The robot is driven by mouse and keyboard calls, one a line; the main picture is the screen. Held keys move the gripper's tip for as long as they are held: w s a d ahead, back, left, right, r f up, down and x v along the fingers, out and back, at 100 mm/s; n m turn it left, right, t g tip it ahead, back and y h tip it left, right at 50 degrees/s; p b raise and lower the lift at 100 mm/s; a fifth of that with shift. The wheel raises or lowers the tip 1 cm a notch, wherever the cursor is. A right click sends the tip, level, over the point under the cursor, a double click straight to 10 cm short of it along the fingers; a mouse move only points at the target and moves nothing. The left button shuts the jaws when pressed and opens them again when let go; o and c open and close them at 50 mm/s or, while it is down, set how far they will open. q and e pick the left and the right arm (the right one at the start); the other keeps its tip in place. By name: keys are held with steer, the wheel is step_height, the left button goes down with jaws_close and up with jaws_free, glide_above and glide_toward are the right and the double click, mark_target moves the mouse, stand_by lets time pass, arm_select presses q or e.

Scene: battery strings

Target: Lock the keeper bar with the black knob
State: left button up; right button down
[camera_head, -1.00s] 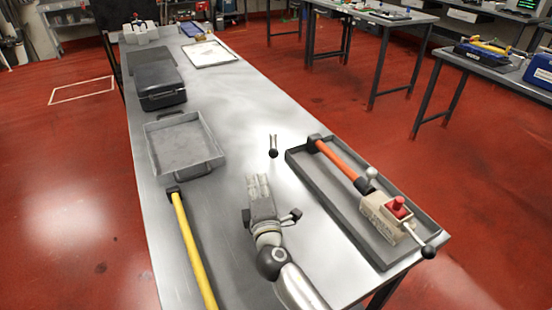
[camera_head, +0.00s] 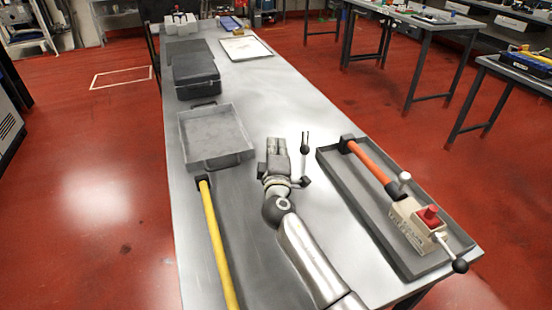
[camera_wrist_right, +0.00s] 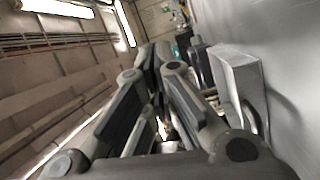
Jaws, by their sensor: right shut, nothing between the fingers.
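My right gripper (camera_head: 277,146) is shut and empty above the metal table, pointing away from me. In the right wrist view its fingers (camera_wrist_right: 153,55) meet at the tips. Just right of it is a small upright two-pronged metal piece with a black knob (camera_head: 305,149); no contact is clear. A beige box with a red button (camera_head: 429,214) lies in the long grey tray at the right. A thin lever with a black ball knob (camera_head: 460,266) sticks out from the box past the tray. I cannot tell which knob belongs to the keeper bar. My left gripper is not in view.
An orange bar (camera_head: 368,165) lies in the long tray (camera_head: 345,185). A grey handled tray (camera_head: 214,138) is left of my gripper. A yellow bar (camera_head: 218,245) lies at the near left. A black case (camera_head: 195,76) stands farther back. The table middle beyond is clear.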

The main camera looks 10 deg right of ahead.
mark_target(304, 150)
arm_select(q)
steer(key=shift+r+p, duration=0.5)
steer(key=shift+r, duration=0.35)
arm_select(e)
steer(key=shift+s+d+f, duration=0.25)
steer(key=shift+s+d, duration=0.25)
steer(key=shift+d, duration=0.35)
steer(key=shift+s+d+f, duration=0.2)
steer(key=shift+s+d, duration=0.25)
steer(key=shift+d, duration=0.35)
steer(key=shift+s, duration=0.1)
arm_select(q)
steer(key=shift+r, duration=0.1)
arm_select(e)
steer(key=shift+d, duration=0.1)
